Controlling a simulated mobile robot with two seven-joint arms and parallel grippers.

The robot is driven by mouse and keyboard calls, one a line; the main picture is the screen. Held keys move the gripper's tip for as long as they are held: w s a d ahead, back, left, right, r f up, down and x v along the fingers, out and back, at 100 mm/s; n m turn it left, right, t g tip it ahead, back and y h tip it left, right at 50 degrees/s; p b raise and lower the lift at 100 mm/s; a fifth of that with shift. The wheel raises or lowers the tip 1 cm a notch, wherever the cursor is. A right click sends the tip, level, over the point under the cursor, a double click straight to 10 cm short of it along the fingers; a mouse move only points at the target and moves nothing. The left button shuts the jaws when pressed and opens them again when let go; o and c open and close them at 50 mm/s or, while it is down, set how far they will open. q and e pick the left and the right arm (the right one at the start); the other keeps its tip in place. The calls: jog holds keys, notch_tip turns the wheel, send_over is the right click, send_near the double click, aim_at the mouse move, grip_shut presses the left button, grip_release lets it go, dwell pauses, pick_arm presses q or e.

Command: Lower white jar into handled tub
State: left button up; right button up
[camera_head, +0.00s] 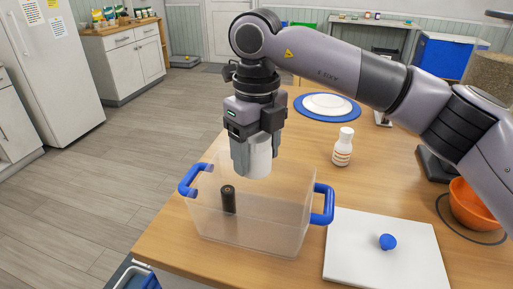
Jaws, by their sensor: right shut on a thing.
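My right gripper (254,160) points down and is shut on the white jar (260,163). It holds the jar upright over the back part of the handled tub (270,240); the jar's bottom appears near the level of the rim. The tub is clear plastic with blue handles at its left and right ends, and it stands near the table's front left edge. A dark cylinder (228,199) stands inside the tub, left of the jar. My left gripper is not in view.
A white bottle (343,147) stands behind the tub on the right. A white board (386,255) with a blue knob-like piece (388,242) lies right of the tub. An orange bowl (478,208) is at the far right. A white plate (327,104) on a blue mat lies at the back.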

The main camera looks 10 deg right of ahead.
jog(key=shift+f+b, duration=2.55)
jog(key=shift+f, duration=1.15)
jog(key=shift+f+b, duration=0.4)
jog(key=shift+f, duration=0.3)
jog(key=shift+f+b, duration=0.45)
jog(key=shift+f, duration=0.1)
jog(key=shift+f+b, duration=1.4)
jog(key=shift+f, duration=0.55)
jog(key=o, duration=1.1)
jog(key=shift+o, duration=0.2)
